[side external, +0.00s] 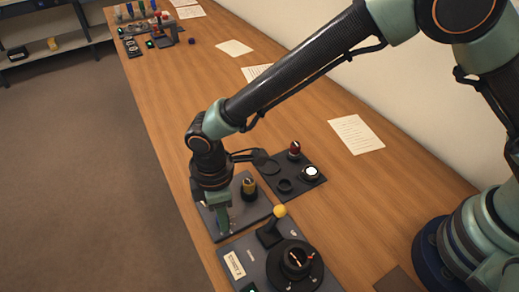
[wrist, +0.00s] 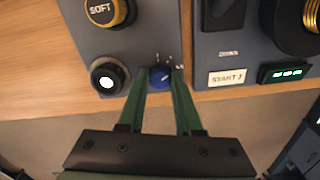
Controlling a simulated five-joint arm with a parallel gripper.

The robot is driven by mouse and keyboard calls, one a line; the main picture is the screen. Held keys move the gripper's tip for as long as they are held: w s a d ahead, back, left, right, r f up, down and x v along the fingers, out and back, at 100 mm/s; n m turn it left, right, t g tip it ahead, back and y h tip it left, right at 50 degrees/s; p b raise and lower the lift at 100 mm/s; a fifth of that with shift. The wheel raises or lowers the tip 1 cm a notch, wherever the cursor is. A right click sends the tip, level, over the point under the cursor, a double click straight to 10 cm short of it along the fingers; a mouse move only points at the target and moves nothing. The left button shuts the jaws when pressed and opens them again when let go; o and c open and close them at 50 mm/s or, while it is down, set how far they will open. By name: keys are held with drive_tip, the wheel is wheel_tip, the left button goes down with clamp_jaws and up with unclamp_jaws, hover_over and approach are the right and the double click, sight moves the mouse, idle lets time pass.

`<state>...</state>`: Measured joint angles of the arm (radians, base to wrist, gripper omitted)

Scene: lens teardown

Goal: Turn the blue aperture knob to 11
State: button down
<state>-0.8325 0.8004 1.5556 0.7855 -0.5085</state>
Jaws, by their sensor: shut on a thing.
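The blue aperture knob (wrist: 160,77) sits at the edge of a grey panel (wrist: 131,39) in the wrist view. It has a pale pointer line and small scale marks above it, too small to read surely. My gripper (wrist: 160,84) is shut on the knob, one green finger on each side. In the side external view my gripper (side external: 224,222) points down onto the grey panel (side external: 256,212), and the knob is hidden behind the fingers there.
A yellow knob marked SOFT (wrist: 106,12) and a white round button (wrist: 108,80) share the panel. A neighbouring panel carries a START label (wrist: 228,77) and a green-lit display (wrist: 284,73). A yellow-topped lever (side external: 279,211) stands close to my gripper. Papers (side external: 357,133) lie on the table.

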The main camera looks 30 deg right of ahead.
drive_tip(key=m, duration=0.6)
drive_tip(key=shift+r+m, duration=0.1)
drive_tip(key=shift+m, duration=0.2)
drive_tip(key=m, duration=0.5)
drive_tip(key=shift+m, duration=0.3)
drive_tip(key=c, duration=0.6)
unclamp_jaws()
wheel_tip(320, 180, up, 12)
